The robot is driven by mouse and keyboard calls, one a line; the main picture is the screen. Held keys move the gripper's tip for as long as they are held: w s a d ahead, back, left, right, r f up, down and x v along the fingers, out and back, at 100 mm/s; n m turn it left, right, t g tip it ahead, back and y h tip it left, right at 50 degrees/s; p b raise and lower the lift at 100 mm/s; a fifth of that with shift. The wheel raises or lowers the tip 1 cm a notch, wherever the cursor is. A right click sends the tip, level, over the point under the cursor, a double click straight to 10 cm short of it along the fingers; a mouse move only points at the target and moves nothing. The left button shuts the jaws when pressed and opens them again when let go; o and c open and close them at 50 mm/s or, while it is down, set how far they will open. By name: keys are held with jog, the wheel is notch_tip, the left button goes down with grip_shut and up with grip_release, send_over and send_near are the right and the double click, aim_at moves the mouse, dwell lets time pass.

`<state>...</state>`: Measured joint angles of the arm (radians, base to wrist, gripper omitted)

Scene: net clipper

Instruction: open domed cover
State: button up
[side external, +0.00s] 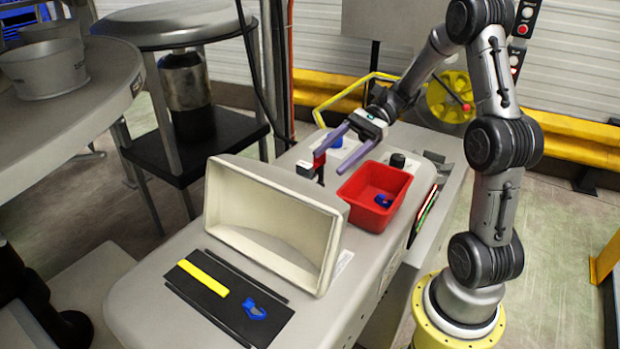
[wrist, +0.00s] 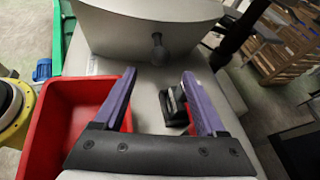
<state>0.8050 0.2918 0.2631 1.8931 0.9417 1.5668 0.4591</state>
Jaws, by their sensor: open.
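The domed cover (side external: 268,222) is a cream hood standing tilted up on its edge in the side view, its hollow inside facing the camera. In the wrist view its grey outer side (wrist: 110,28) fills the top, with a round knob (wrist: 157,50) sticking out toward me. My gripper (side external: 330,163) has two purple fingers spread apart with nothing between them. It is behind the cover, above the grey machine top. In the wrist view the knob lies ahead of the open fingers (wrist: 158,73), apart from them.
A red bin (side external: 347,196) with a blue part inside stands right of the cover. A black plate (side external: 190,286) with a yellow bar (side external: 203,278) and a blue part (side external: 254,309) lies in front of the cover. A small black fixture (wrist: 174,105) stands near the right finger.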

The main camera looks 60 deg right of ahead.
jog(key=x, duration=0.7)
jog(key=shift+a+f, duration=0.15)
jog(key=shift+a, duration=0.05)
grip_shut()
dwell(1.2)
